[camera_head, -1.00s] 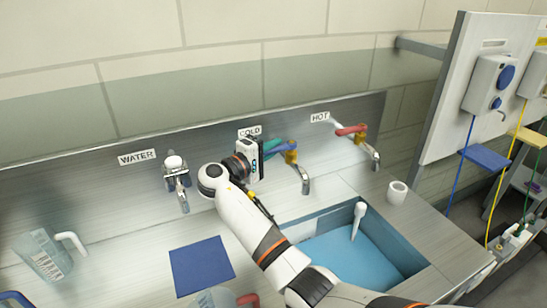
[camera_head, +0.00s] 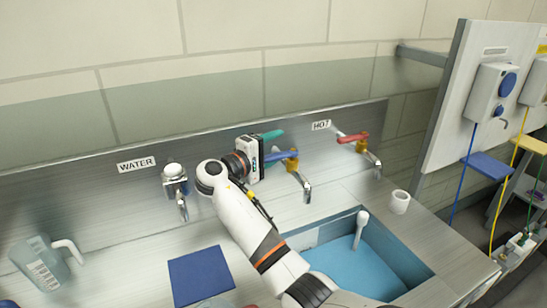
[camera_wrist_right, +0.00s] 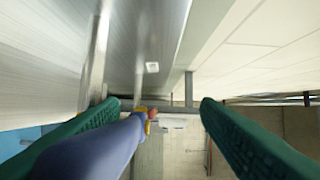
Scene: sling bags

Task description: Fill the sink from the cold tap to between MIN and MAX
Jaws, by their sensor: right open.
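The cold tap (camera_head: 304,186) has a yellow joint and a blue lever (camera_head: 282,156) pointing left. My right gripper (camera_head: 279,146), with green fingers, is open at this lever. In the right wrist view the blue lever (camera_wrist_right: 95,150) lies between the spread fingers, close to the left one; I cannot tell whether they touch. The sink (camera_head: 432,268) holds blue water (camera_head: 350,268), its surface below the rim. No MIN or MAX mark is readable. No stream shows under the cold spout. My left gripper is not in view.
The hot tap (camera_head: 352,138) with a red lever is to the right, the WATER tap (camera_head: 174,182) to the left. A white upright handle (camera_head: 361,225) stands in the sink. A white cup (camera_head: 400,202), blue mat (camera_head: 200,275) and clear jug (camera_head: 40,265) are on the counter.

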